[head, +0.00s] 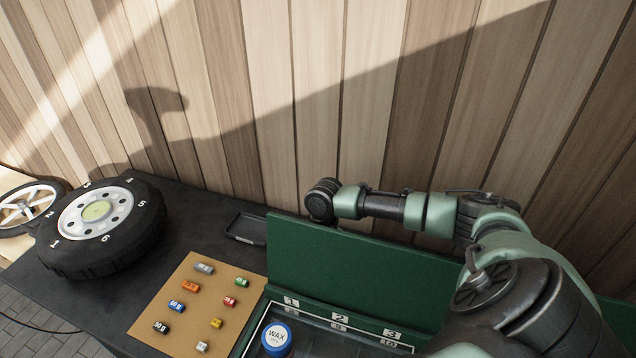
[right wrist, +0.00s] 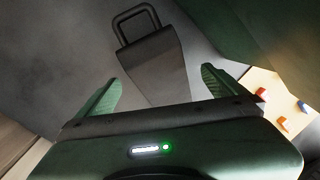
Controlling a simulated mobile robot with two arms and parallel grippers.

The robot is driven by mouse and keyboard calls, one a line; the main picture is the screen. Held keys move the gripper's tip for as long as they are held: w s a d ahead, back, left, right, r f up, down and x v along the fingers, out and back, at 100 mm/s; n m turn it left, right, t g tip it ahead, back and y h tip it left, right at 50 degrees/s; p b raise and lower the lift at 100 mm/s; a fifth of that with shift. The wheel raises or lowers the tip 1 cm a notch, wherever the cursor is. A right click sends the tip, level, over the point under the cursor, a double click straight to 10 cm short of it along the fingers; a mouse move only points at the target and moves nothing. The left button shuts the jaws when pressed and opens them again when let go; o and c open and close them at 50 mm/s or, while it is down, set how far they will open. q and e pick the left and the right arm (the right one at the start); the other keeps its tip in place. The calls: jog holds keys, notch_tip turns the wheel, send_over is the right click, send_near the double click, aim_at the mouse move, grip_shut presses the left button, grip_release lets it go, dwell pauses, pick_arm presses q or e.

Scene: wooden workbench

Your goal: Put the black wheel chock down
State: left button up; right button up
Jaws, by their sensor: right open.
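The black wheel chock (right wrist: 155,68) shows in the right wrist view as a dark wedge with a loop handle at its far end. It appears to lie on the dark bench top. My right gripper (right wrist: 160,88) is open, one finger on each side of the chock's near end, with a visible gap on both sides. In the head view my right arm reaches over behind the green lid; the gripper and the chock are not visible there. My left gripper is in neither view.
The green lid (head: 350,268) stands up from a case with numbered compartments and a wax tin (head: 276,338). A tan board (head: 195,300) holds several small coloured weights. A tyre (head: 140,238) lies at the left. A small black tray (head: 247,228) sits by the wall.

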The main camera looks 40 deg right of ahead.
notch_tip(320, 180, down, 4)
jog(key=shift+s+a+p, duration=0.15)
jog(key=shift+p, duration=0.3)
jog(key=c, duration=1.9)
jog(key=shift+r, duration=0.1)
jog(key=shift+c, duration=0.7)
